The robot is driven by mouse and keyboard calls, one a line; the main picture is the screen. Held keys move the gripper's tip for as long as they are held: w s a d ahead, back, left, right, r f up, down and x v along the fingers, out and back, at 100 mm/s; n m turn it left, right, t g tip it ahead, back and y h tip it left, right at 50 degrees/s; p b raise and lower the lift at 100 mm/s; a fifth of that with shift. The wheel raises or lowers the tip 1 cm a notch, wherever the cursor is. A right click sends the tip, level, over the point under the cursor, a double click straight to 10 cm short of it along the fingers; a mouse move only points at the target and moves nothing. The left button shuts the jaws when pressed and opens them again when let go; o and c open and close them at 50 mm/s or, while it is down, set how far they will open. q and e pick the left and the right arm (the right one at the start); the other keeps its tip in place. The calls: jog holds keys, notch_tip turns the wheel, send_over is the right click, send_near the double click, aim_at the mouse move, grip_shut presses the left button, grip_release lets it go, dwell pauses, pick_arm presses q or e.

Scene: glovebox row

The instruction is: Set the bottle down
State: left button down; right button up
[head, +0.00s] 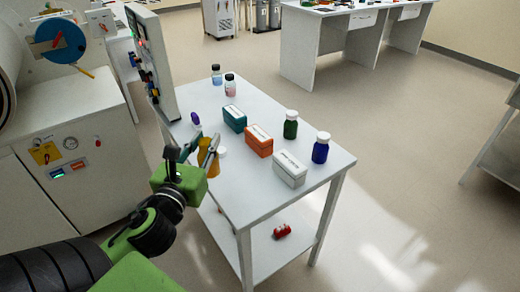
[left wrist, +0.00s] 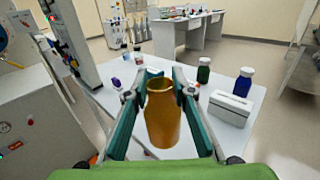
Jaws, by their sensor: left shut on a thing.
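An amber bottle (head: 207,162) is between the fingers of my left gripper (head: 206,148), over the near left part of the white table (head: 265,200). In the left wrist view the amber bottle (left wrist: 163,118) stands about upright between the two green-sided fingers of the left gripper (left wrist: 162,100), which are shut on it. No cap shows on its neck there. A small white piece shows right beside the gripper in the head view; I cannot tell what it belongs to. The bottle's base is partly hidden, and I cannot tell whether it touches the table. My right gripper is not in view.
On the table stand a teal box (head: 234,119), an orange box (head: 259,141), a white box (head: 290,169), a green bottle (head: 290,126) and a blue bottle (head: 321,149). Two small bottles stand at the back. A panel (head: 153,62) rises at the left. The near front tabletop is bare.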

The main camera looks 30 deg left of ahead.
pick_arm(q)
jog(key=shift+s+a+r, duration=0.15)
jog(key=shift+a+r, duration=0.1)
jog(key=shift+a, duration=0.4)
jog(key=w+d+f+b, duration=0.6)
jog(key=w+d+f, duration=0.2)
jog(key=d+f, duration=0.2)
notch_tip(320, 180, down, 3)
jog(key=shift+w+d+r+n+y+b, duration=0.2)
jog(key=shift+w+d+n+y+b, duration=0.05)
jog(key=shift+w+n+y+b, duration=0.05)
jog(key=c, duration=1.7)
grip_release()
jog(key=shift+f, duration=0.1)
